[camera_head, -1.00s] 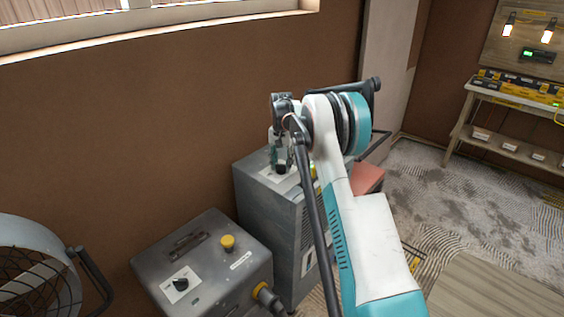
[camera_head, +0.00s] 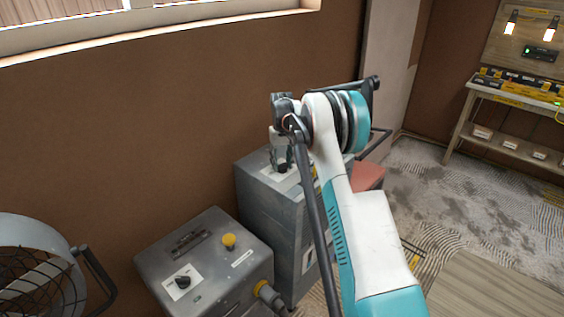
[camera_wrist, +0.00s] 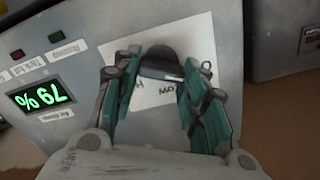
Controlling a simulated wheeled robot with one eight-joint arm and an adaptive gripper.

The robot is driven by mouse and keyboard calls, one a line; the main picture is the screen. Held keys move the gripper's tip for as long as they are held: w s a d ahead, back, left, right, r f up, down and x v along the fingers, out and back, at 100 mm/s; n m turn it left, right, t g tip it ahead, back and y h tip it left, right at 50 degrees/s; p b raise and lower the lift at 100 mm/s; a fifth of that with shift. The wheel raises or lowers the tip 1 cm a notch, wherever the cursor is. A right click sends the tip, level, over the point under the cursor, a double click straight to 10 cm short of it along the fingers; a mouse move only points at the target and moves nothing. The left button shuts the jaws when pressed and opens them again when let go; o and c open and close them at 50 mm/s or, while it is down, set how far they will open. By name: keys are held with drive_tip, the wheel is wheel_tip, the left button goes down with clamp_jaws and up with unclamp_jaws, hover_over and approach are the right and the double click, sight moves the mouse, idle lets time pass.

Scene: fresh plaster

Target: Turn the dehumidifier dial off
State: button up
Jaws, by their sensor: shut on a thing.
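The dehumidifier is the tall grey metal cabinet (camera_head: 265,205) by the wall, left of my arm in the head view. Its black dial (camera_wrist: 160,60) sits on a white label plate (camera_wrist: 205,35) with letters partly covered by my fingers. The dial has a pale pointer mark. My gripper (camera_wrist: 157,78) points down at the cabinet top and its teal-padded fingers are shut on the dial, one on each side. In the head view my gripper (camera_head: 281,165) hides most of the dial. A green display (camera_wrist: 45,97) beside the plate reads 79%, upside down in the wrist view.
A lower grey box (camera_head: 210,265) with its own black knob (camera_head: 183,282) and a yellow button (camera_head: 229,240) stands left of the cabinet. A caged fan (camera_head: 35,265) is at far left. A workbench (camera_head: 510,105) stands at the back right. Patchy floor lies between.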

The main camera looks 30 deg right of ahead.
idle(0.4)
drive_tip(key=o, duration=1.1)
drive_tip(key=shift+c, duration=0.2)
wheel_tip(320, 180, up, 12)
